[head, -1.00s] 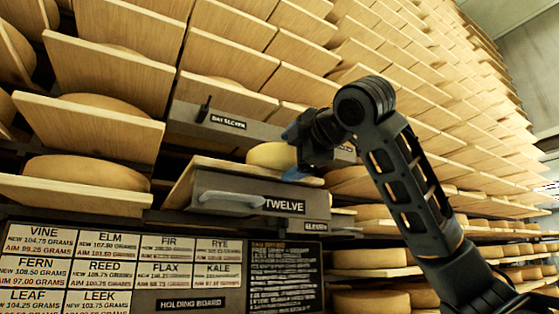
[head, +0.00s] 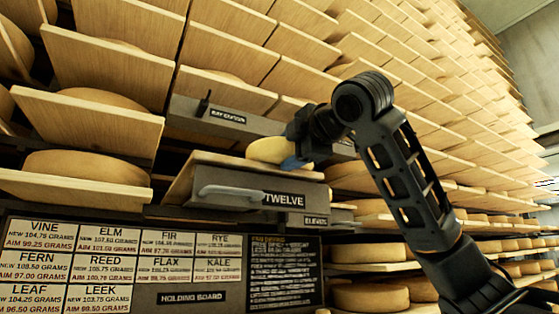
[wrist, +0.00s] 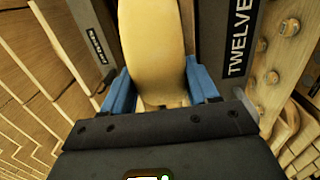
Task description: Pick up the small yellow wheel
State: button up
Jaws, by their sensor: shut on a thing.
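The small yellow wheel (head: 270,150) is above the pulled-out board of the drawer labelled TWELVE (head: 225,163). In the head view my gripper (head: 292,160) is at the wheel's right side, and my wrist hides part of it. In the wrist view the yellow wheel (wrist: 152,45) stands between the two blue fingers (wrist: 160,92), and my gripper is shut on it. The wheel looks tilted in the head view, and a gap to the board is hard to judge. The drawer's grey front has a handle (head: 230,191) and the TWELVE label.
A grey panel with a black peg (head: 207,104) is behind the drawer. Below is a holding board (head: 190,297) with name cards and a dark text panel (head: 284,272). Shelves with large cheese wheels (head: 85,168) stand left and right. Open air lies in front of the drawer.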

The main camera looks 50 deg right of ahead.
grip_shut()
jog(key=shift+r, duration=0.1)
jog(key=shift+r, duration=0.1)
